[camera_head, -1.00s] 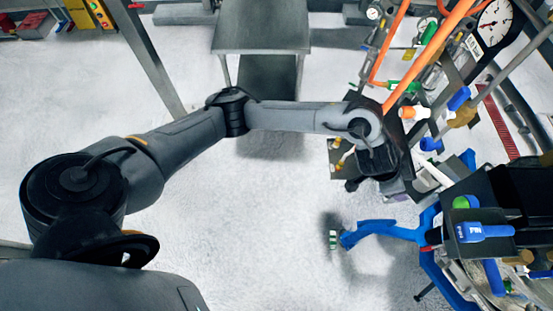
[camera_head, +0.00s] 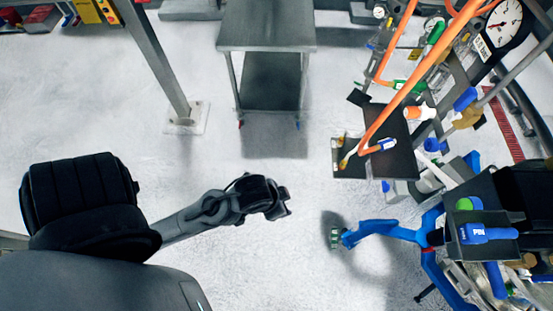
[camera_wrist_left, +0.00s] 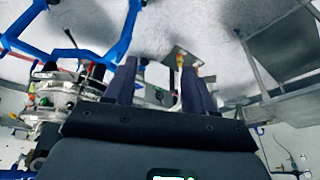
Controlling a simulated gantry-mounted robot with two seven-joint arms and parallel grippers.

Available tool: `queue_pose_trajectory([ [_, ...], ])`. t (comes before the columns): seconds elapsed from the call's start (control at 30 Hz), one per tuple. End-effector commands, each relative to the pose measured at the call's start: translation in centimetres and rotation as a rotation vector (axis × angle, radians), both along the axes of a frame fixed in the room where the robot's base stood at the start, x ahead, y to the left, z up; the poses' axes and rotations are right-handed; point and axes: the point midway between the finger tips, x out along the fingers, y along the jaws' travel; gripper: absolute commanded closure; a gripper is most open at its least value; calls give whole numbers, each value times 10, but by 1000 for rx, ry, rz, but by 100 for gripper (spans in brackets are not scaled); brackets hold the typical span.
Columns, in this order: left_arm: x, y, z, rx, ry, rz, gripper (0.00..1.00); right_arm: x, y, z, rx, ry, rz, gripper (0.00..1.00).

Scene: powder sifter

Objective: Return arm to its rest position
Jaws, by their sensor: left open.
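In the left wrist view, the two dark fingers of the left gripper (camera_wrist_left: 158,68) stand apart. Nothing is held between them. My right arm and gripper are not in view.
The powder sifter machinery fills the right side, with an orange pipe (camera_head: 415,80), a dark plate (camera_head: 388,145) and a round gauge (camera_head: 497,22). A grey metal table (camera_head: 266,35) stands at the back. A grey post (camera_head: 158,60) stands at the back left. The middle floor is clear.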

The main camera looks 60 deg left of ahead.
Motion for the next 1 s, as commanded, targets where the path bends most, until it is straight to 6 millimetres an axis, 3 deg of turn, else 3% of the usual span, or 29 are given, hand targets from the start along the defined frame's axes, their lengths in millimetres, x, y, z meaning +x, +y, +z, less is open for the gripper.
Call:
queue_pose_trajectory([
  [0.13,-19,11,-3,9,47,14,45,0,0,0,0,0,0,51],
  [0.47,-21,13,-3,12,52,12,45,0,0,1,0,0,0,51],
  [0.8,-20,12,40,12,51,12,45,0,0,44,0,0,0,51],
  [1.0,-20,12,40,10,50,12,45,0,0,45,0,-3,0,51],
])
